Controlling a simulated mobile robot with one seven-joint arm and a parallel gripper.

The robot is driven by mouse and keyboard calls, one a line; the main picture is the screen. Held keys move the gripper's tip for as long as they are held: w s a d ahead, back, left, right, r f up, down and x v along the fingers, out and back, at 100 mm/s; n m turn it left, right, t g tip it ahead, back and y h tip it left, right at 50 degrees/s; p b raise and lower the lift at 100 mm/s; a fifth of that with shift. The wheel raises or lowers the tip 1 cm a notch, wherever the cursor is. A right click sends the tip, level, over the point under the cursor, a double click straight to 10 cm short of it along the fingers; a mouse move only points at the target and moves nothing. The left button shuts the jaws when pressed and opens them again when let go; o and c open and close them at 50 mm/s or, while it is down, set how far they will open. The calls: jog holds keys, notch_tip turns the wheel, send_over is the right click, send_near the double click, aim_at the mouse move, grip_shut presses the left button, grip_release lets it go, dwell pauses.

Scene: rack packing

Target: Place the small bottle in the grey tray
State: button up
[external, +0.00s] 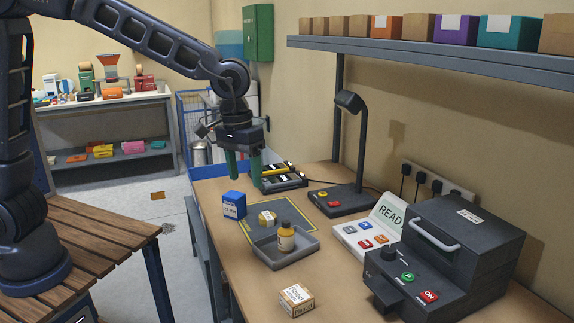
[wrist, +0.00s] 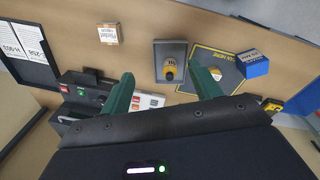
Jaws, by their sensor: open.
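The wrist view shows the bottle (wrist: 169,69) from above inside the tray (wrist: 159,46). My gripper (external: 244,172) has green fingers spread apart with nothing between them. It is raised over the far part of the bench, beyond the tray and clear of the bottle. Its fingers (wrist: 158,82) also show open in the wrist view.
A cream box (external: 296,299) lies in front. A lamp (external: 348,195), button panel (external: 366,240) and dark machine (external: 450,255) line the right. A shelf (external: 430,48) hangs above.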

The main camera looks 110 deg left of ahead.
jog(key=s+d+r+m+t, duration=0.1)
jog(key=s+d+r+m, duration=0.3)
jog(key=s+d, duration=0.4)
jog(key=s+d+r+m+t, duration=0.1)
jog(key=s+d+r+m, duration=0.2)
jog(key=s+d+r, duration=0.35)
jog(key=s+d+f+m, duration=0.2)
jog(key=s+d+m, duration=0.1)
jog(key=s, duration=0.6)
jog(key=s+d+f+m+t, duration=0.1)
jog(key=s+d+m, duration=0.3)
jog(key=s, duration=0.5)
jog(key=d+f, duration=0.1)
jog(key=d, duration=0.1)
jog(key=shift+s+d+t, duration=0.3)
jog(key=shift+s, duration=0.1)
